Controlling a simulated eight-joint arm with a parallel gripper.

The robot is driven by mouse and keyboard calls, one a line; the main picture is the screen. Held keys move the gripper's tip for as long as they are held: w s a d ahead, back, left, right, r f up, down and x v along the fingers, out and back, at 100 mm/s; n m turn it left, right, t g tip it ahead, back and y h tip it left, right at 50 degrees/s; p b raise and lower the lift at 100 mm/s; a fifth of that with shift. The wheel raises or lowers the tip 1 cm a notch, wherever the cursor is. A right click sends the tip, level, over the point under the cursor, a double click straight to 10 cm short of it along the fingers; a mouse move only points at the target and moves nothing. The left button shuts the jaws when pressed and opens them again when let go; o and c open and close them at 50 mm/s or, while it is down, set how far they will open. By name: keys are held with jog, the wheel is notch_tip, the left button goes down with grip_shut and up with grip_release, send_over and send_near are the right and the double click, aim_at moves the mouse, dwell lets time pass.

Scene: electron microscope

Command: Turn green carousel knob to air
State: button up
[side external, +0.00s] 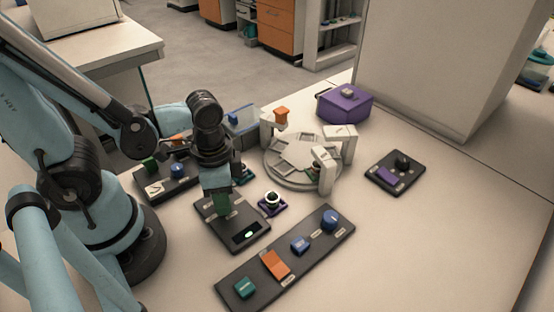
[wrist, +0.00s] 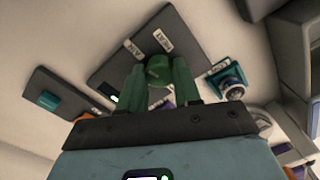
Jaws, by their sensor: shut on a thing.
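The green knob (wrist: 159,68) shows in the wrist view between my two green fingertips, on a dark panel (wrist: 188,30). My gripper (wrist: 160,80) is shut on it, one finger on each side. Two white labels (wrist: 163,42) lie on the panel beyond the knob; their lettering is too small to read surely. In the side view my gripper (side external: 222,207) points down onto the same dark panel (side external: 262,238), and the fingers and wrist mostly hide the knob. I cannot tell which label the knob points to.
A round white carousel (side external: 300,165) with upright posts stands right behind the panel. A small purple-based part (side external: 272,203) sits close to my gripper's right. A long dark panel (side external: 290,262) with blue, orange and teal controls lies in front.

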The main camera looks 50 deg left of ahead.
dwell(0.3)
jog(key=o, duration=1.1)
jog(key=shift+c, duration=0.2)
jog(key=shift+r, duration=0.15)
notch_tip(320, 180, up, 12)
dwell(0.5)
jog(key=w+a+n+t, duration=0.4)
jog(key=w+t, duration=0.3)
jog(key=w, duration=0.2)
jog(key=shift+n, duration=0.9)
